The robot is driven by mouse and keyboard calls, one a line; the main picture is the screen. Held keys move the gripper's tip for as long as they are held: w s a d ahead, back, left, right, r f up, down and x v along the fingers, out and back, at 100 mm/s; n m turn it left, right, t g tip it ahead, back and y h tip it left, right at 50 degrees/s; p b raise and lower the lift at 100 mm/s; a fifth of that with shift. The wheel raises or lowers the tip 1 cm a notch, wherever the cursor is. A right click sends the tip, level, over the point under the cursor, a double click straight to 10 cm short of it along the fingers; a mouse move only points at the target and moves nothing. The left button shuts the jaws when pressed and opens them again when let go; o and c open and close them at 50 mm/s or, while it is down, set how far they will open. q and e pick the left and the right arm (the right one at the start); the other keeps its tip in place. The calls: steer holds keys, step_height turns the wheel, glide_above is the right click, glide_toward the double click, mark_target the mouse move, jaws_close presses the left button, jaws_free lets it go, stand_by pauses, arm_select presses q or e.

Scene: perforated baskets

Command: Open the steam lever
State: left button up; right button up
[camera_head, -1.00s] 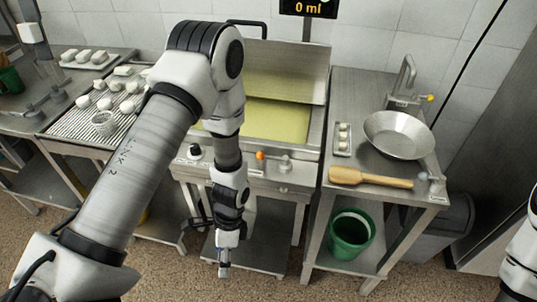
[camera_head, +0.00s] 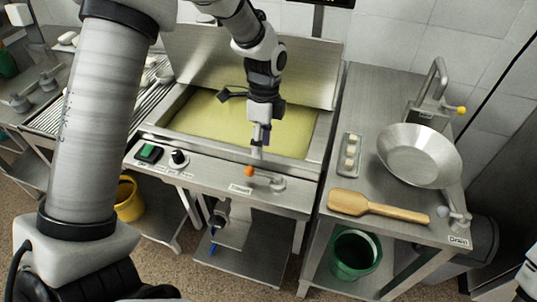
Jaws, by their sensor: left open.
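A lever with an orange knob (camera_head: 249,171) and a metal arm (camera_head: 270,180) sits on the front ledge of the steel vat (camera_head: 315,165). A small label plate (camera_head: 240,188) is by it, its text too small to read surely. The lever arm points left along the ledge. My left gripper (camera_head: 257,150) is open and points down, just behind and above the orange knob, near the vat's front rim. I cannot tell whether it touches the lever.
A green switch (camera_head: 149,152) and black dial (camera_head: 179,158) sit left on the ledge. On the right table are a metal pan (camera_head: 418,155), a wooden paddle (camera_head: 377,205) and a drain lever (camera_head: 455,214). A green bucket (camera_head: 355,254) and yellow bucket (camera_head: 129,199) stand below.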

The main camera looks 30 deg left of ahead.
mark_target(257, 172)
arm_select(q)
steer(key=s+f, duration=0.2)
steer(key=shift+s+d, duration=0.1)
steer(key=shift+s, duration=0.3)
steer(key=f, duration=0.5)
steer(key=shift+w+p, duration=0.25)
steer(key=shift+p, duration=0.1)
steer(key=shift+s+d+r, duration=0.1)
steer(key=shift+s+r, duration=0.15)
steer(key=shift+s, duration=0.05)
jaws_close()
steer(key=shift+w+d, duration=0.15)
steer(key=shift+d, duration=0.05)
